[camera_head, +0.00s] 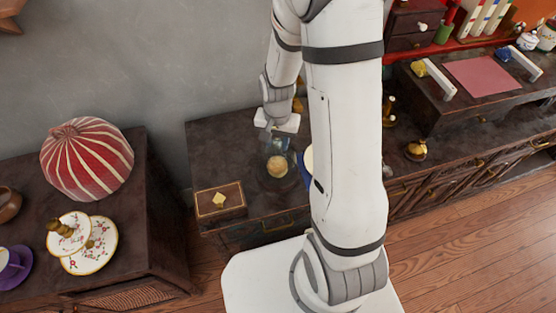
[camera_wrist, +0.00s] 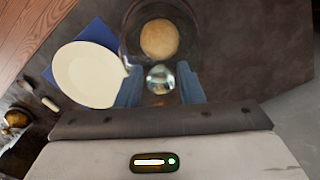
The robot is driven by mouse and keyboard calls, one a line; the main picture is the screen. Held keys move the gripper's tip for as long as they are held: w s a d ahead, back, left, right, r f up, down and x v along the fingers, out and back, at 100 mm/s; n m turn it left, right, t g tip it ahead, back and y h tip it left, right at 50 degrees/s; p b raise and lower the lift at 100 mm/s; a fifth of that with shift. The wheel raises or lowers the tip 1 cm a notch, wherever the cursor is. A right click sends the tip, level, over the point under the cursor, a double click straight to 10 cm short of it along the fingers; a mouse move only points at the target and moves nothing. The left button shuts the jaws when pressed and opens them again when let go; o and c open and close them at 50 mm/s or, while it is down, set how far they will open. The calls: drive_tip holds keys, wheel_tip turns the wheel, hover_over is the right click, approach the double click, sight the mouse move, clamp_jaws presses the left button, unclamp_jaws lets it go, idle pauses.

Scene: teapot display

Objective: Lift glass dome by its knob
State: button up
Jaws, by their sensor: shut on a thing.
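The glass dome (camera_wrist: 186,15) is clear and hard to make out. Its round glass knob (camera_wrist: 160,78) sits between the fingers of my gripper (camera_wrist: 160,86) in the wrist view, and the fingers are shut on it. A round golden-brown item (camera_wrist: 160,39) shows below or through the dome. In the head view my gripper (camera_head: 279,130) is above the same round item (camera_head: 277,166), on the dark cabinet (camera_head: 240,135). The dome's lower rim is unclear, so I cannot tell whether it touches the cabinet top.
A wooden box (camera_head: 219,201) stands at the cabinet's front left. A red striped tea cosy (camera_head: 87,158) and floral plates (camera_head: 90,246) are on the left cabinet. A grey wall (camera_head: 150,60) rises behind.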

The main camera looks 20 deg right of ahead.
drive_tip(key=shift+s+f, duration=0.2)
drive_tip(key=shift+s, duration=0.05)
drive_tip(key=shift+r+p, duration=0.35)
drive_tip(key=shift+r, duration=0.1)
clamp_jaws()
drive_tip(key=shift+w+r+p, duration=0.2)
drive_tip(key=shift+r+p, duration=0.15)
drive_tip(key=shift+r, duration=0.15)
drive_tip(key=shift+r+p, duration=2.4)
drive_tip(key=shift+r, duration=1.25)
drive_tip(key=shift+w, duration=0.15)
